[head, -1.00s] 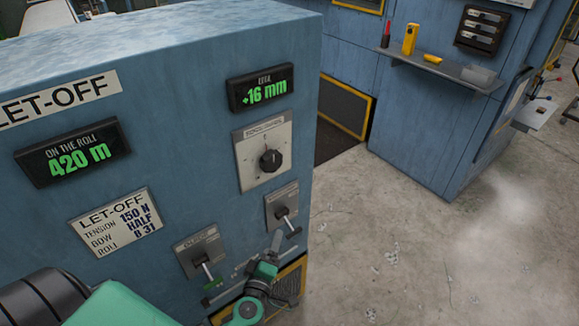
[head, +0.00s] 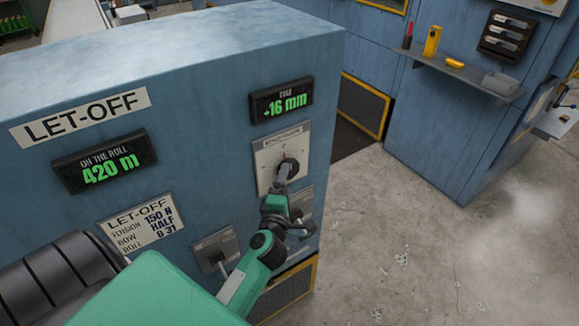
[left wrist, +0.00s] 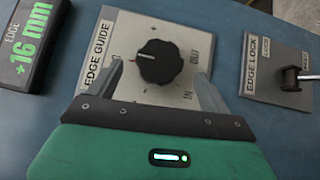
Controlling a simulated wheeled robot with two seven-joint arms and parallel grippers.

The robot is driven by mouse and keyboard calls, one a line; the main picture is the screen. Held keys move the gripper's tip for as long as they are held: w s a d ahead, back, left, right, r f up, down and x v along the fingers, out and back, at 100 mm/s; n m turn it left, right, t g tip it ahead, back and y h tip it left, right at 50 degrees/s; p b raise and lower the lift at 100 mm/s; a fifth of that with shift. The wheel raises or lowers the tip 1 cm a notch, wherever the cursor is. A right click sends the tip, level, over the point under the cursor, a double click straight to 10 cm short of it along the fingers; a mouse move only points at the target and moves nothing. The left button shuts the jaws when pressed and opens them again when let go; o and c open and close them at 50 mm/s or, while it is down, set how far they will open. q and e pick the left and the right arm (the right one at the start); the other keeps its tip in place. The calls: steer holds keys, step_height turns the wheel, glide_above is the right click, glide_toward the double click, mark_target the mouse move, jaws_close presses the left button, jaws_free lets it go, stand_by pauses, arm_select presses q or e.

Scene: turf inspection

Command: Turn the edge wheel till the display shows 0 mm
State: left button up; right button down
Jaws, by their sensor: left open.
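The edge wheel is a black ribbed knob (left wrist: 160,62) on a pale plate marked EDGE GUIDE (left wrist: 103,60), with IN and OUT marks. It also shows in the head view (head: 288,168), partly behind my gripper. My left gripper (left wrist: 160,80) is open, its two fingers on either side of the knob's near part; I cannot tell whether they touch it. It also shows in the head view (head: 284,178). The edge display (head: 281,100) reads +16 mm in green, and it shows in the left wrist view (left wrist: 25,45). My right gripper is not in view.
An EDGE LOCK lever (left wrist: 300,76) sits on a plate beside the knob. Another lever plate (head: 213,252) is lower left. A display (head: 104,162) reads 420 m. A shelf (head: 460,70) with small items stands at the right. The floor between is clear.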

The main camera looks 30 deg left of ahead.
mark_target(289, 179)
arm_select(q)
steer(key=shift+p+x, duration=0.5)
steer(key=shift+x, duration=2.2)
steer(key=shift+c, duration=0.2)
steer(key=shift+f, duration=0.1)
steer(key=c, duration=0.9)
